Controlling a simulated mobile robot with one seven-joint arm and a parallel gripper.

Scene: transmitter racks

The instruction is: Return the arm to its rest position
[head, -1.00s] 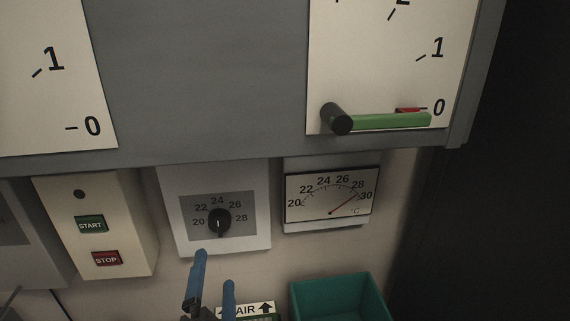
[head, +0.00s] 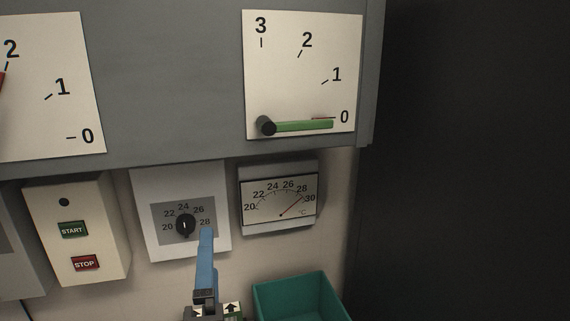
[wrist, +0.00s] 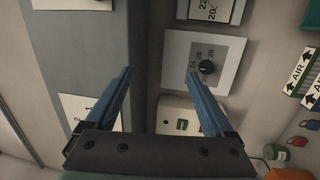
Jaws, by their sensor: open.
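My gripper shows in the wrist view (wrist: 160,80) with its two blue fingers spread wide and nothing between them. In the head view one blue finger (head: 206,262) rises from the bottom edge and overlaps the lower right of the white thermostat panel (head: 160,248). The black thermostat knob (head: 185,225) is uncovered. In the wrist view the knob (wrist: 206,67) lies just right of the right fingertip; contact cannot be judged.
A grey cabinet (head: 180,75) overhangs the wall, with a green lever (head: 305,126) at 0. A START/STOP box (head: 80,230) is left, a thermometer (head: 278,200) and a teal bin (head: 300,295) right. In the wrist view AIR labels (wrist: 300,75) and padlocks (wrist: 297,141) are at right.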

